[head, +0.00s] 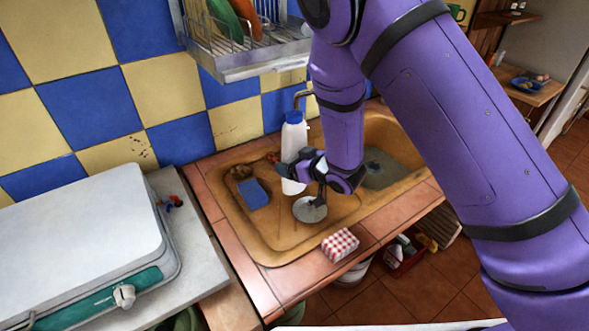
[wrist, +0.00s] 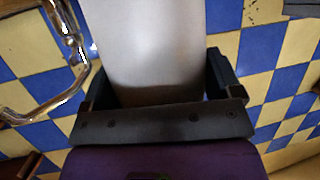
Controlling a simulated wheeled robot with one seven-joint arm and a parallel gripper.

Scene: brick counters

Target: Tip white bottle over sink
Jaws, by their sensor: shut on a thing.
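The white bottle (head: 293,143) with a blue cap stands upright in the head view, above the left part of the tan sink (head: 262,230). My gripper (head: 299,176) is shut on the lower part of the bottle. In the wrist view the white bottle (wrist: 150,45) fills the space between the two dark fingers of my gripper (wrist: 160,90). The cap is out of the wrist view. I cannot tell whether the bottle's base touches the sink surface. The metal tap (head: 302,95) shows partly behind the bottle and my arm.
A blue sponge (head: 254,194) and a round metal disc (head: 309,209) lie on the sink. A checkered red-white packet (head: 340,245) sits at the front edge. A dish rack (head: 235,40) hangs above. A closed white-lidded stove (head: 85,245) stands at left.

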